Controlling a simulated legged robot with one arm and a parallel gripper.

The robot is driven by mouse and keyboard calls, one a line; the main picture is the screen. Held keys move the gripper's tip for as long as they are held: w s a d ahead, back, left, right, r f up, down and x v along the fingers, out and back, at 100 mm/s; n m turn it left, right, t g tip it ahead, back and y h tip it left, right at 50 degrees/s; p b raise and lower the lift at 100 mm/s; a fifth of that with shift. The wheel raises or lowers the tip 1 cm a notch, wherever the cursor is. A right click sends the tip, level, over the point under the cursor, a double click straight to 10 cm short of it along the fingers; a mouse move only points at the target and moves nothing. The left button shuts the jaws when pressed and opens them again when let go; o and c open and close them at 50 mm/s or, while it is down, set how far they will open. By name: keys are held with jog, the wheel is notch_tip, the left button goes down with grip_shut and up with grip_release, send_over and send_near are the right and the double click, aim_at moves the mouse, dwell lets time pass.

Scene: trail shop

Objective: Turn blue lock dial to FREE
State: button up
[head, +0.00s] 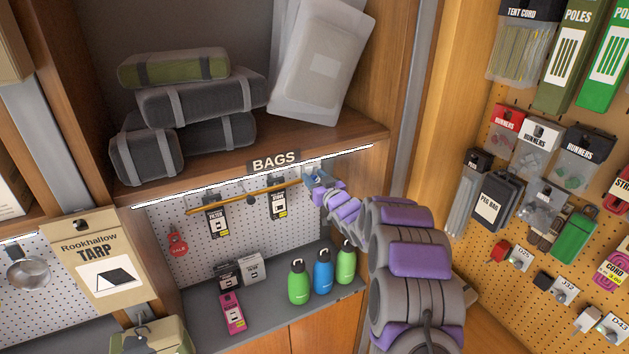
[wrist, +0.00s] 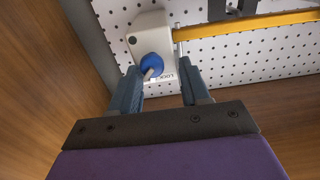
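The blue lock dial (wrist: 151,66) sits on a pale grey box (wrist: 152,32) on the white pegboard. It has a light pointer or bar across it. Part of a label reading "LOCK" (wrist: 166,77) shows below it; no FREE mark can be read. My gripper (wrist: 160,65) is open, its two dark blue fingers pointing at the box. The dial lies between the fingertips in the picture, closer to the left one; I cannot tell whether they touch. In the head view my gripper (head: 318,181) is at the right end of the yellow bar, under the shelf, and hides most of the dial.
The yellow bar (head: 240,196) runs left from the box, in front of hanging packets (head: 278,205). The lit shelf edge with the BAGS sign (head: 273,162) is just above. A wooden side wall (head: 365,170) stands close right. Bottles (head: 322,271) stand on the counter below.

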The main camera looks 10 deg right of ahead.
jog(key=shift+o, duration=0.4)
jog(key=shift+w+f, duration=0.15)
jog(key=shift+f, duration=0.2)
jog(key=shift+d+f, duration=0.25)
jog(key=shift+d, duration=0.2)
jog(key=shift+s+d+f, duration=0.1)
jog(key=shift+s+d, duration=0.15)
jog(key=shift+s, duration=0.2)
jog(key=b+v, duration=0.3)
jog(key=v, duration=1.3)
jog(key=shift+s+b, duration=0.25)
jog(key=shift+b, duration=0.1)
